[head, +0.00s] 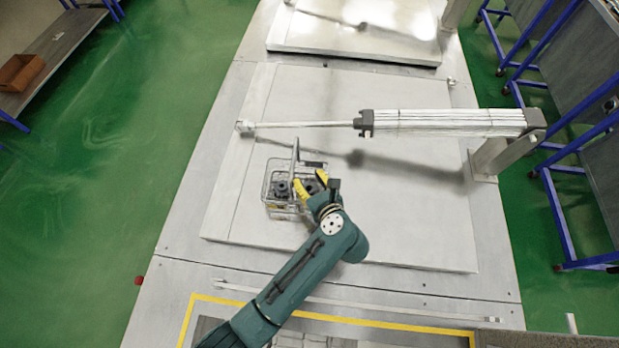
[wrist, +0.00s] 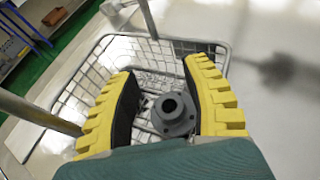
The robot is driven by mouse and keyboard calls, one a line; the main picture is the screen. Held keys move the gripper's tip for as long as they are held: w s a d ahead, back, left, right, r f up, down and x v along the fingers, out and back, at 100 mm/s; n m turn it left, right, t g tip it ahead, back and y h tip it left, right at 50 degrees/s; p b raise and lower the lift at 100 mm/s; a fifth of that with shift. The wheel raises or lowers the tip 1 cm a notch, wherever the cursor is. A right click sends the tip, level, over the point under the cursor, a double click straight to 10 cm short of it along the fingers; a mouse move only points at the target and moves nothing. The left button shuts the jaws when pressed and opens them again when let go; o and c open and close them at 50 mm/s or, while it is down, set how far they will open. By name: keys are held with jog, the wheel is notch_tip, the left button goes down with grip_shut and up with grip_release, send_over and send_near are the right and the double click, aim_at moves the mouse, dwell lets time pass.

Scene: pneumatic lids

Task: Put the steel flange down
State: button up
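A dark grey steel flange (wrist: 173,114), with a round hub and a central hole, shows in the wrist view between my two yellow fingers. My gripper (wrist: 165,95) is open around it, with a gap showing on the left side. Whether the right finger touches it is hard to tell. The flange appears to be inside a wire basket (wrist: 75,78). In the head view my gripper (head: 311,187) is over the right part of the basket (head: 268,180). A dark round part (head: 282,189) shows in the basket left of the fingers. My fingers partly hide the contents.
The basket stands on a large pale metal lid (head: 400,225). A white pneumatic cylinder (head: 440,122) with a long rod crosses above the lid, behind the basket. The lid's right and front areas are clear. A brown box (head: 20,72) sits on a shelf far left.

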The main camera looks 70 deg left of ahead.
jog(key=shift+o, duration=0.2)
jog(key=shift+r, duration=0.2)
jog(key=v, duration=1.2)
jog(key=shift+r, duration=0.45)
